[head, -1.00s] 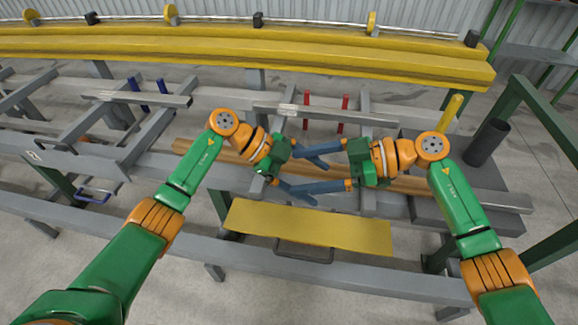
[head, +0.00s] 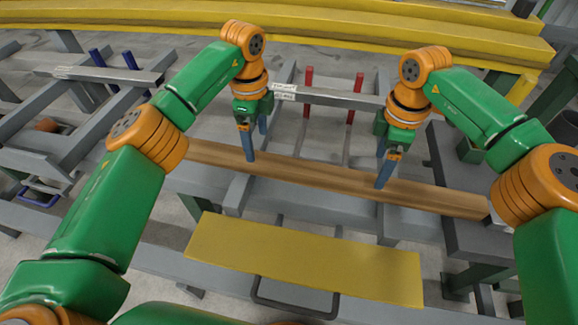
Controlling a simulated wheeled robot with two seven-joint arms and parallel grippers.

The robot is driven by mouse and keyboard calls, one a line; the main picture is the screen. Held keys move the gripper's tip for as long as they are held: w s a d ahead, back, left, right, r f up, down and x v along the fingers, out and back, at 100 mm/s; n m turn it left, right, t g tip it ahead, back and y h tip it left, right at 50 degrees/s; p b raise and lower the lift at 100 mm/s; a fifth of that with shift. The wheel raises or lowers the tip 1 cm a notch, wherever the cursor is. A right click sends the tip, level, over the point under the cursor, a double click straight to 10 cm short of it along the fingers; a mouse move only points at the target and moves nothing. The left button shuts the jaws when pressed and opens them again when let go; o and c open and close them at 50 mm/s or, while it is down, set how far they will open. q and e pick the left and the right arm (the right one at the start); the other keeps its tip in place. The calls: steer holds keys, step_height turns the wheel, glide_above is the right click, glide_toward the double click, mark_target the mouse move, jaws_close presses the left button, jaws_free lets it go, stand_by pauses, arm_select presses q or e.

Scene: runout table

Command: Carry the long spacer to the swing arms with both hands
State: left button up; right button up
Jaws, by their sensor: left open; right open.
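The long spacer looks to be the brown wooden bar (head: 320,176), lying across the grey frame from left of centre to the right side. My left gripper (head: 256,143) is open over its left part, blue fingers pointing down. My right gripper (head: 383,168) is open over its right part, fingers also down. The near finger of each overlaps the bar in the picture; I cannot tell if they touch it. Both grippers are empty. I cannot tell for sure which parts are the swing arms; grey arms (head: 281,85) run back behind the bar.
A grey labelled crossbar (head: 335,98) and two red posts (head: 354,98) stand behind the bar. Another crossbar (head: 95,74) with blue posts (head: 130,61) is at left. A yellow plate (head: 305,258) lies in front, and a yellow beam (head: 420,37) spans the back.

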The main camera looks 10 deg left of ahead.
mark_target(260, 158)
arm_select(q)
steer(key=shift+s+f, duration=0.1)
steer(key=shift+f, duration=0.05)
arm_select(e)
steer(key=shift+s+f, duration=0.1)
steer(key=shift+f, duration=0.05)
arm_select(q)
step_height(260, 158, down, 7)
arm_select(e)
step_height(260, 158, down, 7)
arm_select(q)
steer(key=shift+c, duration=0.2)
arm_select(e)
steer(key=shift+c, duration=0.2)
arm_select(q)
jaws_close()
arm_select(e)
jaws_close()
